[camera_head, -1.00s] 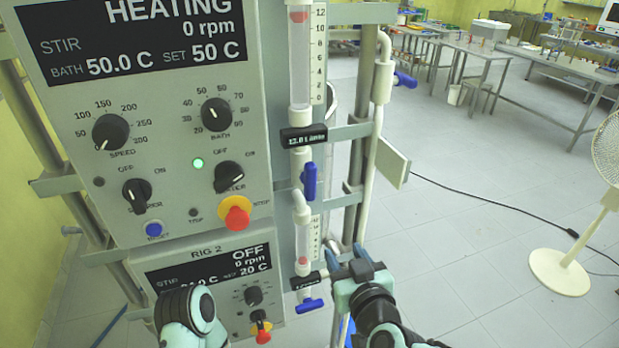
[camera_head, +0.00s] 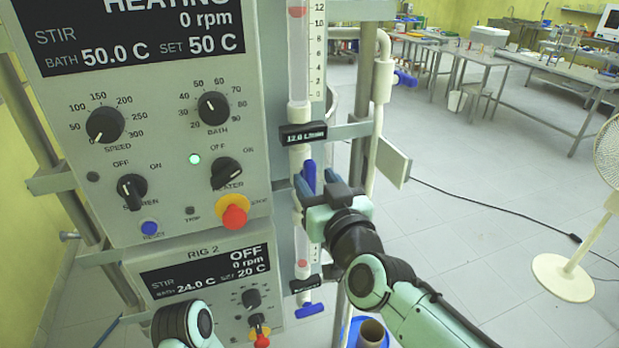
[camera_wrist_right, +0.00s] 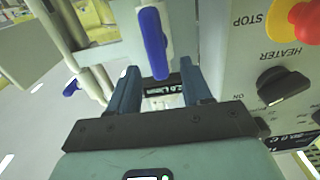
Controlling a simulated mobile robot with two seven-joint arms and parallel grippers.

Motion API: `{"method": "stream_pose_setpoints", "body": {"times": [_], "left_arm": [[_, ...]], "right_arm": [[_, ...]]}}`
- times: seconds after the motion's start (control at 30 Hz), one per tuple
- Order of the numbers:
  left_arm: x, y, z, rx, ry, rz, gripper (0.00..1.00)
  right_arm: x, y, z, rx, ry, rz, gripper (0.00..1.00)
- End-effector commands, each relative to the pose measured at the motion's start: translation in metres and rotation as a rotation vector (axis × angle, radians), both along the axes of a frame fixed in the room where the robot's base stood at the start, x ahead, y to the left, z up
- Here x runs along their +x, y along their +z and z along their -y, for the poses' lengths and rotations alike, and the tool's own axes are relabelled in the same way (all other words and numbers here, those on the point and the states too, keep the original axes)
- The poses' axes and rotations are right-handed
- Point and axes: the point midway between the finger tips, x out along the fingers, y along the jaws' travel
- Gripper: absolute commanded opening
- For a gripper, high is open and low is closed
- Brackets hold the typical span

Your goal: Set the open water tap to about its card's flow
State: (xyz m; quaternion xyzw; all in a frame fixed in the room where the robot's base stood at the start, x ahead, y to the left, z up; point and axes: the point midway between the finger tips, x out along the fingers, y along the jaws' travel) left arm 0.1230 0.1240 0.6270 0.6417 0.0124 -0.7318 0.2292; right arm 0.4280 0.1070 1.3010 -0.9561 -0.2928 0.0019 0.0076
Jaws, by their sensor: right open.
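The water tap's blue lever (camera_head: 309,174) stands upright, in line with its pipe, below a small black readout (camera_head: 303,135) that seems to read 12.0 L/min. Above it, the flow tube (camera_head: 298,60) has a red float near the 12 mark. My right gripper (camera_head: 322,190) is open at the lever and partly hides its lower part. In the right wrist view the lever (camera_wrist_right: 153,42) appears just ahead of the gap between the open fingers (camera_wrist_right: 160,88); I cannot tell whether they touch it. A pale blank-looking card (camera_head: 393,161) hangs right of the tap. My left gripper is out of view.
The control panel (camera_head: 75,190) with knobs and a red stop button (camera_head: 234,216) is close on the left. A lower blue tap (camera_head: 310,309) lies crosswise below. Another blue tap (camera_head: 405,79) is on the pipe to the right. Open floor lies further right.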

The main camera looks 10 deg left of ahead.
Motion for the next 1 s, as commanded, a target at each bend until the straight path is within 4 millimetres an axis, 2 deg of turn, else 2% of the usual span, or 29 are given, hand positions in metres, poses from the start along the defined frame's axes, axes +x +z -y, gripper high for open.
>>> {"method": "stream_pose_setpoints", "body": {"times": [0.1,0.3,0.67,0.77,0.8,0.83,1.0], "left_arm": [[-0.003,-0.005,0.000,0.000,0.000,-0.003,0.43],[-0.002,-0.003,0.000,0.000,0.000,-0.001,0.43],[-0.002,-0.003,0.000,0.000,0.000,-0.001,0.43],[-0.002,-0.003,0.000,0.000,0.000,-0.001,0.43],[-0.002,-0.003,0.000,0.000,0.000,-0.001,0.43],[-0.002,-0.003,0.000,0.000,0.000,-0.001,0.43],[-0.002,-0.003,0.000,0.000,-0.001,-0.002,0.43]], "right_arm": [[0.017,-0.003,-0.009,-0.003,-0.003,-0.001,0.49],[0.031,0.001,-0.020,0.000,-0.002,0.000,0.49],[0.034,0.001,-0.023,0.001,0.000,-0.001,0.49],[0.034,0.001,-0.023,0.001,0.000,-0.001,0.20],[0.034,0.001,-0.023,0.001,0.000,-0.001,0.07],[0.034,0.001,-0.023,0.001,0.000,-0.001,0.00],[0.035,0.001,-0.021,0.034,-0.001,-0.023,0.00]]}}
